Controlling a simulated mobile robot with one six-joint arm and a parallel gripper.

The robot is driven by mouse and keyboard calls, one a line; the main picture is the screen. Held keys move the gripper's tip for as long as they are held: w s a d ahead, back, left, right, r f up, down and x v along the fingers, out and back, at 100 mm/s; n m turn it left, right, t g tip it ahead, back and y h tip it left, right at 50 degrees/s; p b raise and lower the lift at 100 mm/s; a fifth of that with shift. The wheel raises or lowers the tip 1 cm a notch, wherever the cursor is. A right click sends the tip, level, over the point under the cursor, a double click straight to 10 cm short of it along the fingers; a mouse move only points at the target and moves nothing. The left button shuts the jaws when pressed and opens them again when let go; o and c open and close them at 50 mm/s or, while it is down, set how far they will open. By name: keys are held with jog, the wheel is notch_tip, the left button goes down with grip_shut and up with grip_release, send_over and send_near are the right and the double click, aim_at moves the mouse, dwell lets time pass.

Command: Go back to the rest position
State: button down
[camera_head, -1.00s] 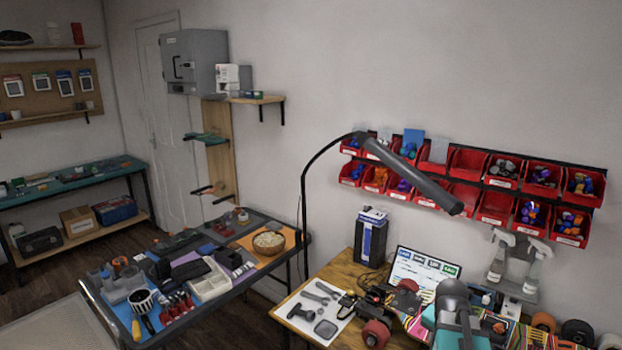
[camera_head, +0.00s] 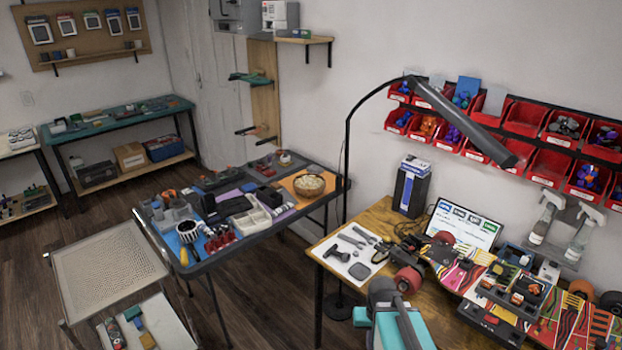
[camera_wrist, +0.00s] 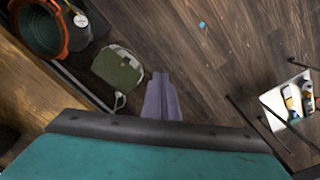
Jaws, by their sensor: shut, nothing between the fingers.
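My gripper (camera_wrist: 161,97) shows in the wrist view, its two greyish-purple fingers side by side and shut with nothing between them. It is seen against the dark wooden floor (camera_wrist: 215,70), and I see no contact with anything. A teal surface with a dark edge fills the bottom of that view. In the head view a grey and teal part of my own body stands at the bottom, in front of the wooden workbench (camera_head: 345,228). The gripper's fingers cannot be made out there.
A tool table (camera_head: 225,268) and a mesh-topped cart (camera_head: 110,268) stand left. A green bag (camera_wrist: 118,70) lies near an orange-rimmed bucket (camera_wrist: 70,45). Open floor lies between the furniture.

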jog(key=s+a+f+g+b, duration=0.1)
jog(key=s+f+g+b, duration=0.5)
jog(key=s+f, duration=2)
notch_tip(320, 180, down, 3)
jog(key=b, duration=0.4)
jog(key=shift+s+a+r+n, duration=0.15)
jog(key=shift+s+n, duration=0.1)
jog(key=shift+n, duration=0.15)
